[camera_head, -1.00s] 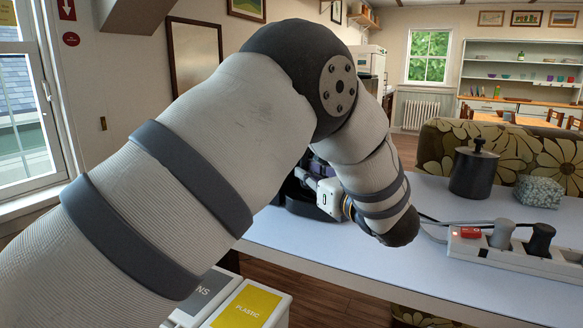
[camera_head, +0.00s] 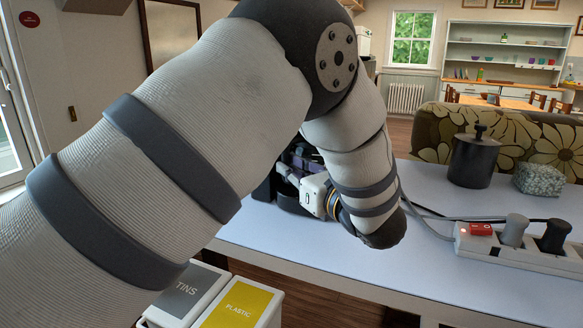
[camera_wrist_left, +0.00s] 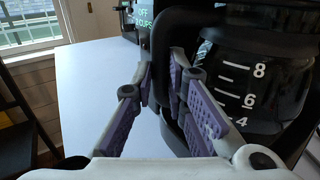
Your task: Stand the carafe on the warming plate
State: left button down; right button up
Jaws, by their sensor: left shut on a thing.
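The carafe (camera_wrist_left: 245,85) is a glass jug with white level marks and a black collar, at the right of the left wrist view. My left gripper (camera_wrist_left: 162,78) has purple-padded fingers closed on the carafe's black handle, beside the glass. In the head view the left gripper (camera_head: 306,180) is at the table's left part, mostly hidden by my arm. A dark machine body (camera_head: 268,190) shows behind it. A small lit display (camera_wrist_left: 144,24) reads OFF and CUPS in the wrist view. The warming plate and the carafe's base are hidden. My right gripper is out of view.
A white power strip (camera_head: 520,252) with plugs and a red switch lies on the table (camera_head: 330,262), its cables running towards the machine. A black lidded canister (camera_head: 473,162) and a speckled block (camera_head: 540,181) stand behind. Bins (camera_head: 240,303) stand below the table's front left.

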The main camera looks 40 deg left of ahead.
pick_arm(q)
jog(key=c, duration=1.6)
grip_release()
jog(key=v, duration=1.2)
jog(key=shift+r, duration=0.1)
